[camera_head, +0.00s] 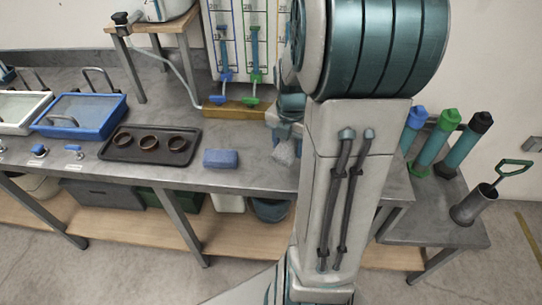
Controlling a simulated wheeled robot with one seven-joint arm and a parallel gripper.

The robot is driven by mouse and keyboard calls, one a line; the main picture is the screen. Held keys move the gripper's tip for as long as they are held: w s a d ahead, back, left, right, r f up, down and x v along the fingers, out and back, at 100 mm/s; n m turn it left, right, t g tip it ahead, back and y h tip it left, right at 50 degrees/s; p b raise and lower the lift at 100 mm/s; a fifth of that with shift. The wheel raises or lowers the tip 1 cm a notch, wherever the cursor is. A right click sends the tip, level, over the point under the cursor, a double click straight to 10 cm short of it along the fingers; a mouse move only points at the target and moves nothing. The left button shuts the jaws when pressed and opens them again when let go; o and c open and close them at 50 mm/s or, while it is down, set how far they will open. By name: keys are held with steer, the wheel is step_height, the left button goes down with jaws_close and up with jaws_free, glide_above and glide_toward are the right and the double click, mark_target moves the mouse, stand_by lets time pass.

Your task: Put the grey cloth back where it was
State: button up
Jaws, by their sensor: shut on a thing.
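The grey cloth (284,153) is a small, pale, speckled bundle near the right part of the grey bench, just left of my arm. My gripper (287,138) is directly above it, pointing down, and is shut on it. My arm hides the right side of the gripper and part of the cloth. I cannot tell whether the cloth touches the bench top or hangs just above it.
A blue sponge-like block (221,158) lies left of the cloth. A dark tray (181,155) with three brown bowls is further left, beside a blue bin (103,127). A wooden block (236,110) stands behind. Coloured cylinders (436,143) stand at right. My arm hides the bench's right part.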

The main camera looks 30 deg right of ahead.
mark_target(272, 165)
steer(key=w+a+f, duration=0.2)
steer(key=w+a, duration=0.1)
steer(key=shift+f, duration=2.3)
steer(key=shift+f, duration=0.15)
steer(key=o, duration=0.9)
steer(key=shift+o, duration=0.2)
